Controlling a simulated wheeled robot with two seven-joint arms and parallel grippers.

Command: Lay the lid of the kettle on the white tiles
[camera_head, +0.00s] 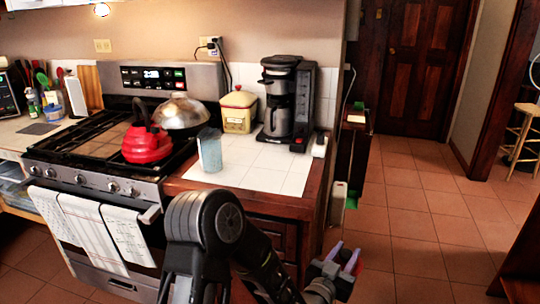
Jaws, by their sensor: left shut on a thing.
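The red kettle (148,146) with a black handle stands on the stove. The white tiles (256,168) cover the counter right of the stove. My left gripper (342,257) is low at the bottom right of centre, in front of the counter's right end, away from kettle and tiles. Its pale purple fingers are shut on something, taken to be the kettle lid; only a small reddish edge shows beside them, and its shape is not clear. I cannot tell whether the kettle's top is open. My right gripper is not in view.
A grey-blue cup (210,153) stands on the tiles near their front left. A yellow canister (238,112) and a coffee maker (287,105) stand behind. A silver domed pan (181,113) is on the stove behind the kettle. The front middle of the tiles is clear.

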